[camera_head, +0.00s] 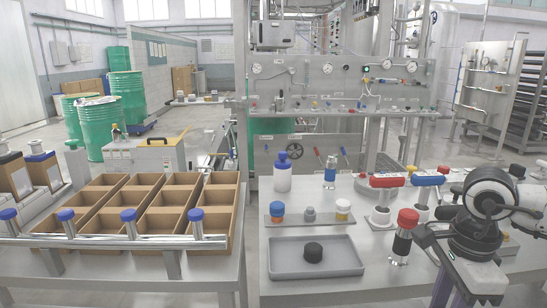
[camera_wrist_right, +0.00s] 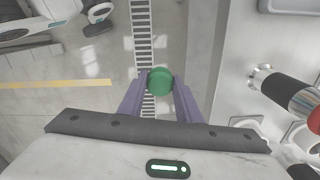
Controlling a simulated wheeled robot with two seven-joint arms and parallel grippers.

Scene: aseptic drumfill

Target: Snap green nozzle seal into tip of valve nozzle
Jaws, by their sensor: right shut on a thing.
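The green nozzle seal (camera_wrist_right: 160,80) is a small round green piece between the two purple fingers of my right gripper (camera_wrist_right: 160,88) in the right wrist view. My right gripper is shut on it. In the head view my right gripper (camera_head: 462,293) points down at the lower right, by the table's front edge, and the seal does not show there. Valves with a red handle (camera_head: 387,182) and a blue handle (camera_head: 427,181) stand on the table behind it. I cannot tell which part is the valve nozzle's tip. My left gripper is not in view.
A red-topped black tool (camera_head: 403,240) stands left of my right gripper. A rack (camera_head: 325,218) holds small parts. Cardboard boxes (camera_head: 105,198) stand left. Below the seal in the wrist view is floor with a drain grate (camera_wrist_right: 141,20).

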